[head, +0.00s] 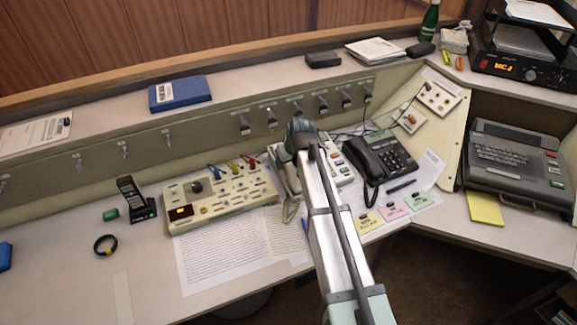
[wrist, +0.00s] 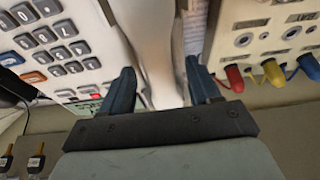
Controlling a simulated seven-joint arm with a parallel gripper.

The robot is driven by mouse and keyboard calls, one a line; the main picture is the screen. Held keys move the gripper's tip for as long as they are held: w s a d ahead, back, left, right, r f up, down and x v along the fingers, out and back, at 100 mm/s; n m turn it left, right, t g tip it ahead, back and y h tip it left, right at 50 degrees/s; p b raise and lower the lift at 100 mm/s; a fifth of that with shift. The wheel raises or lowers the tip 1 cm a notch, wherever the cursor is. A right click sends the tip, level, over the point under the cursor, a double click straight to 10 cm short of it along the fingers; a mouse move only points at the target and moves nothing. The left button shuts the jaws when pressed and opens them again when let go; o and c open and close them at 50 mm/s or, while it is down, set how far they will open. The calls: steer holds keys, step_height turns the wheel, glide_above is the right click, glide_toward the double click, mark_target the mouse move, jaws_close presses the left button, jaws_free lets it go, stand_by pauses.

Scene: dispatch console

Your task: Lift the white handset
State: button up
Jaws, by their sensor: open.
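The white handset (wrist: 155,35) runs up the middle of the wrist view, beside the keypad of the white phone (wrist: 60,50). My gripper (wrist: 160,72) is open, with one blue finger on each side of the near end of the handset. I cannot tell whether the fingers touch it. In the head view, my arm hides most of the handset; a pale part (head: 291,180) shows just left of the arm. The white phone's buttons (head: 340,166) show to the arm's right. My gripper's fingertips are hidden in the head view.
A beige switch panel (head: 222,198) with coloured plugs stands close on the left. A black phone (head: 380,158) stands close on the right. Papers (head: 225,250) lie in front. The back panel carries a row of switches (head: 270,118).

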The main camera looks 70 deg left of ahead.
mark_target(290, 164)
steer(key=shift+f, duration=0.25)
stand_by(0.5)
steer(key=shift+c, duration=0.3)
jaws_close()
steer(key=shift+r, duration=0.15)
stand_by(0.3)
steer(key=r, duration=0.7)
steer(key=shift+d+r, duration=0.1)
steer(key=shift+d, duration=0.1)
steer(key=d, duration=1.9)
steer(key=shift+a+r+v, duration=0.1)
steer(key=shift+a+v, duration=0.1)
steer(key=shift+v, duration=0.6)
steer(key=shift+a+r+v, duration=0.1)
steer(key=shift+a+v, duration=0.1)
steer(key=shift+v, duration=0.65)
steer(key=shift+a+r+v, duration=0.1)
steer(key=shift+a+v, duration=0.05)
steer(key=shift+v, duration=0.65)
